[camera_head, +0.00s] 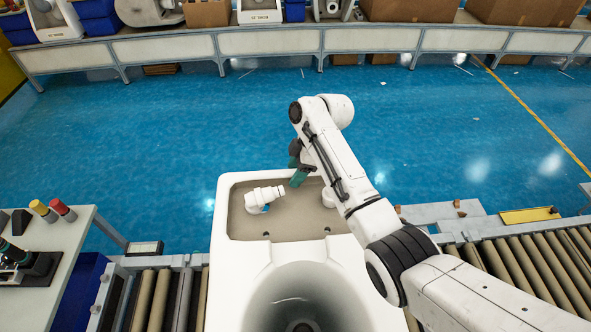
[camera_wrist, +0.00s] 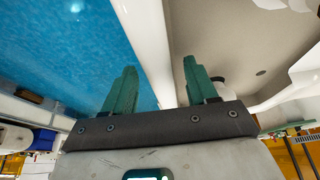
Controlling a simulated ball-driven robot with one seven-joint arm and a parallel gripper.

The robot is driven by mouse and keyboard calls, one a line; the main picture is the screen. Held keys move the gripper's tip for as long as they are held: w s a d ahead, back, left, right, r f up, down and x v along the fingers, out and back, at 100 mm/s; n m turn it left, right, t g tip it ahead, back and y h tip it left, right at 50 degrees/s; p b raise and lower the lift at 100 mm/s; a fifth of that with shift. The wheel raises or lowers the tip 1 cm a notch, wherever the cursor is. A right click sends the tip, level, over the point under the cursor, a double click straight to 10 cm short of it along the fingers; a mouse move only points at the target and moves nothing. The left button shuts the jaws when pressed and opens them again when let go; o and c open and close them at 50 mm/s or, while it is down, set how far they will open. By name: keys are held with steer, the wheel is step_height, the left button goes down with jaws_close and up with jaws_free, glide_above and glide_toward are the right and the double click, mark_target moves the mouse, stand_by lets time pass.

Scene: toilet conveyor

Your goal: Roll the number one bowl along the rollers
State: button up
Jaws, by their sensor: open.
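A white toilet bowl (camera_head: 229,283) sits on the conveyor in the lower middle of the head view, its round basin toward me and its open tank section at the far end. I see no number on it. My gripper (camera_head: 297,171) is over the far part of the tank section, with open green fingers. In the wrist view, the white rim (camera_wrist: 150,38) runs between the two open fingers (camera_wrist: 159,66). I cannot tell whether either finger touches it. Part of the tank's right side is hidden behind my arm.
White fittings (camera_head: 262,198) lie in the tank. Brown rollers (camera_head: 143,301) show left of the bowl, and more rollers (camera_head: 535,262) lie to the right. A workbench (camera_head: 62,240) stands at the left.

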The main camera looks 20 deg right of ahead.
steer(key=b+v, duration=0.1)
steer(key=v, duration=0.9)
steer(key=shift+d+r, duration=0.15)
steer(key=shift+r, duration=0.1)
